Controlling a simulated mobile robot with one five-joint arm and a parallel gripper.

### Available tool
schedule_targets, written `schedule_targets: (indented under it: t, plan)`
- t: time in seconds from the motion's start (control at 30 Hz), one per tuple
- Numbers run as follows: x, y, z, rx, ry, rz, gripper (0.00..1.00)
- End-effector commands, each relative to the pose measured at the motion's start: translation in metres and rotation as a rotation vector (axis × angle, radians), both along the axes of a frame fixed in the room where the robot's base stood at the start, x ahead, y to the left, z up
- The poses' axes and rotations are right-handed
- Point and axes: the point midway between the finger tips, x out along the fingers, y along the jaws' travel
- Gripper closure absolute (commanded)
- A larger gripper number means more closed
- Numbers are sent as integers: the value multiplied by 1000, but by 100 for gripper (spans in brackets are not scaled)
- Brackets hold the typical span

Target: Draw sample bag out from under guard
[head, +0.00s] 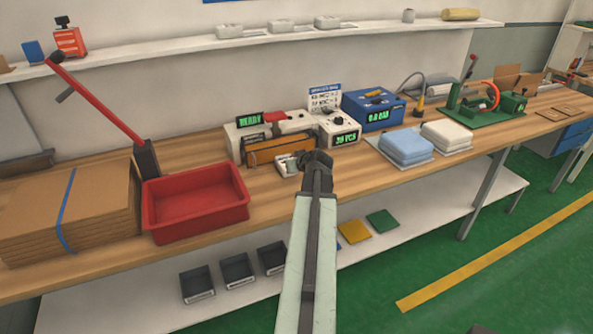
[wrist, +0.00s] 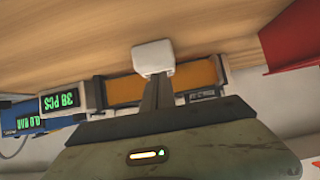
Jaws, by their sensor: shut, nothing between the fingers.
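An orange guard (head: 278,148) with dark end posts runs along the front of a white sealing machine (head: 240,131) with a green READY display. A small whitish item (head: 286,166) with a greenish patch lies on the bench at the guard's front; I cannot tell if it is the sample bag. My gripper (head: 317,160) is shut and empty, just right of that item. In the wrist view my fingers (wrist: 156,96) point at a white block (wrist: 153,57), with the orange guard (wrist: 195,75) behind them. No bag shows clearly under the guard.
A red bin (head: 195,205) and flat cardboard (head: 65,215) lie left on the wooden bench. A counter box (head: 340,132), blue unit (head: 373,109) and folded cloth stacks (head: 405,147) stand right. Bare bench shows right of my gripper.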

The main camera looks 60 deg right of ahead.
Motion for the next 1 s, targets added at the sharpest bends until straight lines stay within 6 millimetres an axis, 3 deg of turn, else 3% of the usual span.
schedule_targets:
  t: [0.1,0.27,0.4,0.83,1.0]
  plan:
    - [22,-20,0,1,0,-1,100]
    - [43,-35,0,0,0,-3,100]
    - [40,-32,-16,1,0,-4,100]
    - [38,-31,-19,3,8,-1,100]
    - [40,-17,-19,3,7,13,100]
